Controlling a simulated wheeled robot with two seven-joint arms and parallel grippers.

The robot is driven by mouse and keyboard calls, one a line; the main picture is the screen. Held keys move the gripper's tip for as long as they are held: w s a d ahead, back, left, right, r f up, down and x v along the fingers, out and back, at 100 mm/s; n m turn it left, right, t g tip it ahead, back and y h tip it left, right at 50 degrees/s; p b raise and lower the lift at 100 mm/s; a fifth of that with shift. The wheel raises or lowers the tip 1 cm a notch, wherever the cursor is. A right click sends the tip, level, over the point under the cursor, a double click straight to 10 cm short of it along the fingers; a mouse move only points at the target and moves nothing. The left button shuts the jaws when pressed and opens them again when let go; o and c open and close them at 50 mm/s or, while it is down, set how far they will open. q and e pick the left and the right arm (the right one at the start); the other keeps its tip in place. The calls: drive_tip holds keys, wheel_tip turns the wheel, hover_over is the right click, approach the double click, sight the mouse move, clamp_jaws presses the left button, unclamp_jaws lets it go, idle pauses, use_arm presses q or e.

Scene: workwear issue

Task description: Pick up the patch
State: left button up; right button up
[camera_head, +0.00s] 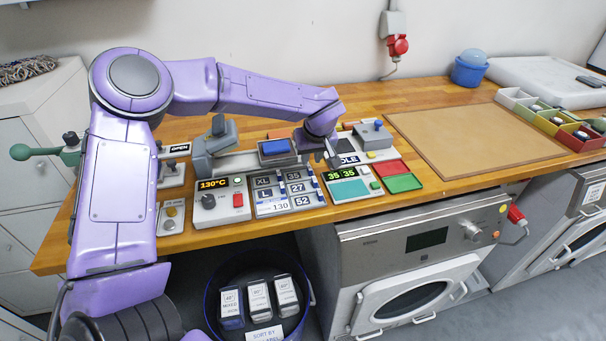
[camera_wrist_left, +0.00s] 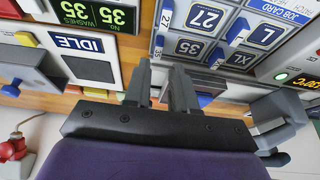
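My left gripper (camera_head: 331,158) points down over the back of the panel row on the wooden bench. In the left wrist view its two fingers (camera_wrist_left: 162,78) stand apart with a gap between them, and nothing shows held. I cannot tell for sure which thing is the patch. A panel of dark label tiles (camera_head: 295,189) reads XL, L, 35, 27 and 52; it lies left of and in front of the gripper. A job card (camera_head: 271,208) is at its front. A blue piece (camera_head: 275,147) sits on a grey block left of the gripper. My right gripper is not in view.
A control box (camera_head: 213,208) reads 130°C. A counter panel (camera_head: 349,186) shows 35 35. Red (camera_head: 391,167) and green (camera_head: 404,183) trays sit at its right. A tan board (camera_head: 475,135) is bare. A washer (camera_head: 420,255) and a bin (camera_head: 235,315) are below.

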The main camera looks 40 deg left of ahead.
sight(310, 167)
use_arm(q)
drive_tip(key=p+x, duration=0.1)
drive_tip(key=x, duration=0.4)
drive_tip(key=shift+w+f, duration=0.2)
drive_tip(key=shift+w, duration=0.05)
clamp_jaws()
drive_tip(key=shift+r, duration=0.1)
